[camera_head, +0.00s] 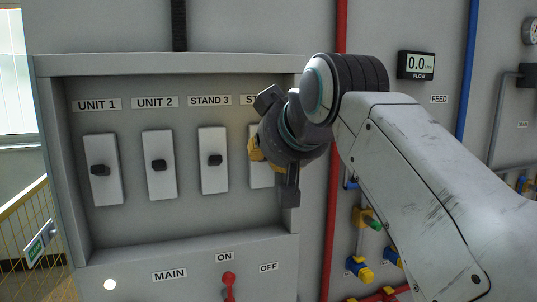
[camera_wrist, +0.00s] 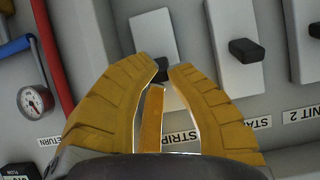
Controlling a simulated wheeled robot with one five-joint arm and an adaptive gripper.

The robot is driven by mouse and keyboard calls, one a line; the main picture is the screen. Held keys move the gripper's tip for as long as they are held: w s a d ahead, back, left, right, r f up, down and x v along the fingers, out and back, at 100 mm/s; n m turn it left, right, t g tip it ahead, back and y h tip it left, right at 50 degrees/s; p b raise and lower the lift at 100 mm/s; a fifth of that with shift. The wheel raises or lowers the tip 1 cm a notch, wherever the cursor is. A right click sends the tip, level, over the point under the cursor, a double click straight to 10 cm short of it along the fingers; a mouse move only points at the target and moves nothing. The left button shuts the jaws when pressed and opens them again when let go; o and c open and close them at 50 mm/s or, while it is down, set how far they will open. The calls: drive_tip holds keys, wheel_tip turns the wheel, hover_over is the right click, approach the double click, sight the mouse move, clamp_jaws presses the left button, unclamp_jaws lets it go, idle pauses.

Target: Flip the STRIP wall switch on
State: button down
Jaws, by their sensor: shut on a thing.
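The STRIP wall switch is the rightmost in the panel's row. Its white plate (camera_head: 260,173) is mostly behind my gripper in the head view. In the wrist view, which is upside down, the plate (camera_wrist: 152,32) rises beyond my fingers, with the STRIP label (camera_wrist: 180,137) partly covered by them. The black switch knob (camera_wrist: 160,70) shows between the yellow fingertips. My gripper (camera_head: 254,150) is at the switch, its yellow fingers shut on the knob. It also shows in the wrist view (camera_wrist: 166,68). The knob's exact position on the plate is mostly hidden.
Left of it are the STAND 3 (camera_head: 213,160), UNIT 2 (camera_head: 159,164) and UNIT 1 (camera_head: 101,170) switches. A raised panel frame (camera_head: 170,64) surrounds the row. Below is a red MAIN lever (camera_head: 228,279). A red pipe (camera_head: 334,230) runs close on the right.

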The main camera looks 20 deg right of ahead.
drive_tip(key=shift+f, duration=0.1)
drive_tip(key=c, duration=1.4)
unclamp_jaws()
drive_tip(key=shift+w+d, duration=0.15)
drive_tip(key=shift+d, duration=0.05)
drive_tip(key=o, duration=0.3)
drive_tip(key=v, duration=1.2)
